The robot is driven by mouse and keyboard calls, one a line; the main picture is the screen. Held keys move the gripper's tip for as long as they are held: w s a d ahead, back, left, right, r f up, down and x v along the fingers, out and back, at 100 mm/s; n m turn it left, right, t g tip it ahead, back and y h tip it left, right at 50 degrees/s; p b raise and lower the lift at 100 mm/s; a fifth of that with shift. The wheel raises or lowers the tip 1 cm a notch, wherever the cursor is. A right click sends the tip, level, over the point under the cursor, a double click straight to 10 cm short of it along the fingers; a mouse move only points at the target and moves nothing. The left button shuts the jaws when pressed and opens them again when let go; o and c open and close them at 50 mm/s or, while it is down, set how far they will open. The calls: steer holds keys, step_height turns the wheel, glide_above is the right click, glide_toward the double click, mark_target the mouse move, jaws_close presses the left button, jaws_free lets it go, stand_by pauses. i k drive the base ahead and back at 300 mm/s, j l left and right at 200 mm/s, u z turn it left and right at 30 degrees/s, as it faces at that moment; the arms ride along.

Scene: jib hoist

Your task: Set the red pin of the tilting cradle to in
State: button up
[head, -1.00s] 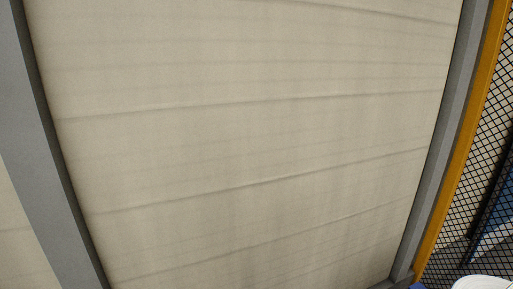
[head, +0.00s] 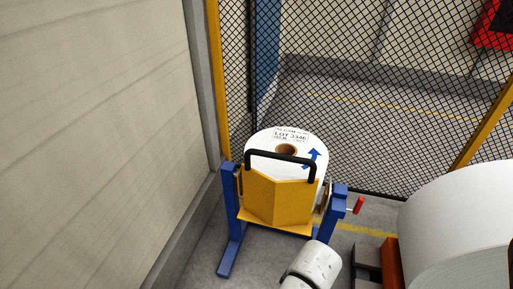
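The tilting cradle is a yellow V-shaped trough (head: 277,203) between blue posts, standing on the floor in the middle of the head view. A black bar handle (head: 280,158) rises from its near edge. A white roll (head: 305,152) with a brown core and a "LOT 3346" label sits in it, core facing up. The red pin (head: 359,205) shows as a small red grip sticking out to the right of the right blue post (head: 337,205). I cannot tell how deep it sits. My gripper is out of view; a white part of my arm shows at the bottom, in front of the cradle.
A pale panelled wall (head: 90,140) closes the left side. A black mesh fence with yellow posts (head: 215,80) runs behind the cradle. A large white roll (head: 460,225) on an orange and dark support stands at right. Floor between it and the cradle is narrow.

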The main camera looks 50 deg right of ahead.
mark_target(359, 203)
steer(key=k+l+z, duration=0.1)
steer(key=z, duration=0.35)
steer(key=k+l+z, duration=0.15)
steer(key=z, duration=0.3)
steer(key=k+l+z, duration=0.1)
steer(key=z, duration=0.3)
